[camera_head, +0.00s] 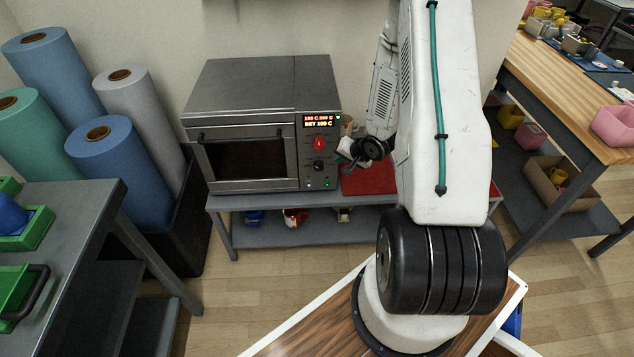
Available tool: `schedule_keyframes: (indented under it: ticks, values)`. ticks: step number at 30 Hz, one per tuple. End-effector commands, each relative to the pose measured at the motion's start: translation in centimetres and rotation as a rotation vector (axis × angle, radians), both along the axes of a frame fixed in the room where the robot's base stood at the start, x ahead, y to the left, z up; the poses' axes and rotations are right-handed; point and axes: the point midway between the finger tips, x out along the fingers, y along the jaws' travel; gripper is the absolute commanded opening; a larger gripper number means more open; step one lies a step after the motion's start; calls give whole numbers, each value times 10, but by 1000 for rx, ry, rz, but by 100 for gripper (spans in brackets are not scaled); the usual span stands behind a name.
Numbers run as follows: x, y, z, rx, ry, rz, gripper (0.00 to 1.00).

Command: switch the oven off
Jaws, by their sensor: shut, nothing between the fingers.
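The grey oven (245,95) stands on a low grey bench, its door shut and the window dark with a faint reddish tint. Its control panel on the right has a lit display (319,121) with red and yellow text; the lower line seems to read SET 180 C. Below are a red switch (318,143), a black knob (319,166) and small green lights. My gripper (345,163) is small in view, shut and empty, just right of the panel and apparently apart from it. My arm hides part of the space behind.
A red mat (370,180) lies on the bench (270,203) right of the oven. Rolls of blue, grey and green material (115,165) stand at left. A grey table (70,215) with green trays is at front left. A wooden workbench (570,90) stands at right.

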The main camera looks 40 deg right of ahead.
Motion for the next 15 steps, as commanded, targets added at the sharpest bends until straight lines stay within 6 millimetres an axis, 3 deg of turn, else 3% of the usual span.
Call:
schedule_keyframes:
  ticks: [1,6,15]
  values:
    - [-6,1,-16,46,-15,-17,0]
    - [-14,6,-38,137,-61,-45,0]
    - [-15,7,-41,153,-71,-49,0]
